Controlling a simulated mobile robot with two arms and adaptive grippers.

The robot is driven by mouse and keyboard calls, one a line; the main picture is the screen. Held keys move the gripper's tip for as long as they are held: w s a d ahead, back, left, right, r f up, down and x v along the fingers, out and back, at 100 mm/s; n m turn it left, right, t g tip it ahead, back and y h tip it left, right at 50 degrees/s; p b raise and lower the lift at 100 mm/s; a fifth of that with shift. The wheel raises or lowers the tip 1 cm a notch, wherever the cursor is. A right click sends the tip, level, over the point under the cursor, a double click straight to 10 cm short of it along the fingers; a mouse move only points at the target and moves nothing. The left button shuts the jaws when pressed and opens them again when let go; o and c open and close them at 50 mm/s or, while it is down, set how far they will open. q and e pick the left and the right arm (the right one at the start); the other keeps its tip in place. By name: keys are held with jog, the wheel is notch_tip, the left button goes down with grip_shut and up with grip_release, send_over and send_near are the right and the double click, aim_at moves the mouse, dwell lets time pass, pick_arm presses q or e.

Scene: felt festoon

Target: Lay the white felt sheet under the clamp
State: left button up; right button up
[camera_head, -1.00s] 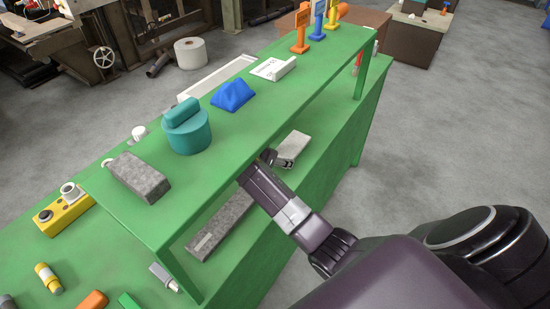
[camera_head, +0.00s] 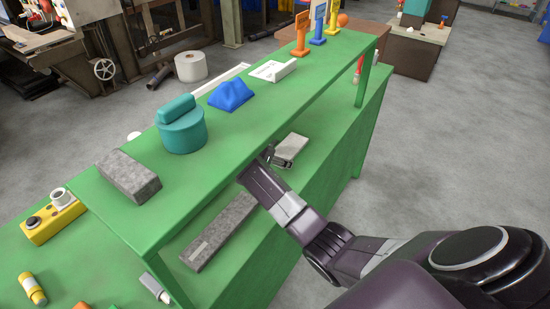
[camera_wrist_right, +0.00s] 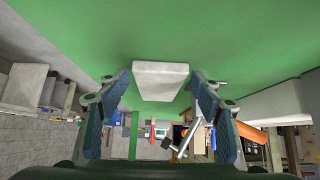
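A whitish flat block or folded sheet (camera_head: 291,147) lies on the green lower shelf; I cannot tell if it is the felt. It also shows in the right wrist view (camera_wrist_right: 160,80), between the finger ends. My right gripper (camera_head: 272,157) is at its near end, under the upper shelf. Its fingers (camera_wrist_right: 160,95) stand apart with small gaps on both sides of the block, so it looks open. A white printed piece (camera_head: 272,70) lies on the upper shelf. No clamp can be made out for sure. My left gripper is not in view.
The upper green shelf (camera_head: 215,150) overhangs my right gripper. On it are a grey block (camera_head: 130,175), a teal cylinder (camera_head: 182,128), a blue piece (camera_head: 231,95) and coloured stands (camera_head: 301,35). A long grey bar (camera_head: 218,232) lies on the lower shelf. Grey floor is clear at right.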

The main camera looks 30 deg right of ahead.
jog(key=shift+o, duration=0.4)
jog(key=shift+r, duration=0.15)
jog(key=shift+a, duration=0.2)
jog(key=s+a, duration=0.1)
jog(key=a, duration=0.2)
jog(key=s+a+b, duration=0.1)
jog(key=s+a, duration=0.1)
jog(key=a, duration=0.2)
jog(key=s+a+b, duration=0.1)
jog(key=s+a, duration=0.1)
jog(key=a, duration=0.2)
jog(key=shift+a+r, duration=0.25)
jog(key=shift+r, duration=0.15)
